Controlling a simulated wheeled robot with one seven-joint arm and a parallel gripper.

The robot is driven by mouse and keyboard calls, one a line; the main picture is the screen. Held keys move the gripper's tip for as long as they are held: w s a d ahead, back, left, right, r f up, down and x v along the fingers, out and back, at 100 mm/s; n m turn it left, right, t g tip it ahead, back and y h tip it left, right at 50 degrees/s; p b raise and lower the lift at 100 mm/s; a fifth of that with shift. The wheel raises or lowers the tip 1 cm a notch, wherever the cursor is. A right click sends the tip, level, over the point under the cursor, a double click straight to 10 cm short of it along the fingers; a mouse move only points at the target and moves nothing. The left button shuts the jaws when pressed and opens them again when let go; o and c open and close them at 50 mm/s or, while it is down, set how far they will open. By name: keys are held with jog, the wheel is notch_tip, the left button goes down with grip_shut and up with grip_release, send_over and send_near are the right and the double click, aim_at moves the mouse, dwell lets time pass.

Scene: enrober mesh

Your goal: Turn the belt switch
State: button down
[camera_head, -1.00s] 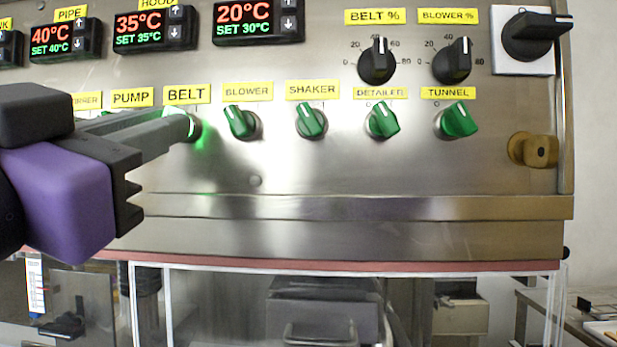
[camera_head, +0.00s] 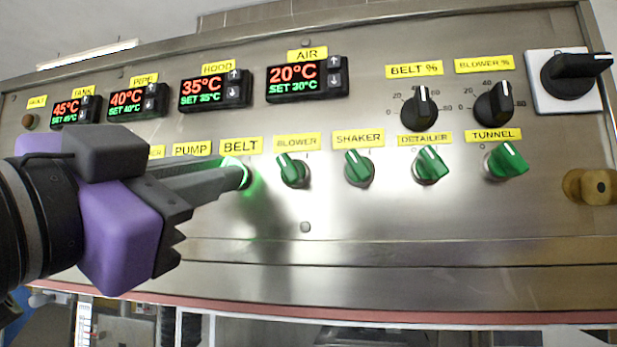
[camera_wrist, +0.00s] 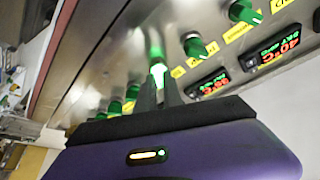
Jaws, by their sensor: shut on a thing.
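The belt switch (camera_head: 246,172) sits under the yellow BELT label (camera_head: 240,146) on the steel control panel in the head view. It glows green and is mostly hidden by my fingers. My gripper (camera_head: 238,178) reaches in from the left with its fingertips at the panel, shut on the switch. In the wrist view my gripper's fingers (camera_wrist: 164,88) meet at a bright green lit switch (camera_wrist: 158,72). The exact angle of the switch cannot be told.
Green blower (camera_head: 293,171), shaker (camera_head: 359,168), detailer (camera_head: 431,164) and tunnel (camera_head: 506,160) switches stand to the right. Black BELT % (camera_head: 419,108) and BLOWER % (camera_head: 494,104) dials and a black main switch (camera_head: 576,76) are above right. Temperature displays (camera_head: 307,78) line the top.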

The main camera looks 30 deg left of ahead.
jog(key=c, duration=1.5)
grip_release()
jog(key=b+v, duration=0.1)
jog(key=v, duration=0.7)
jog(key=shift+b, duration=0.35)
jog(key=shift+w, duration=0.1)
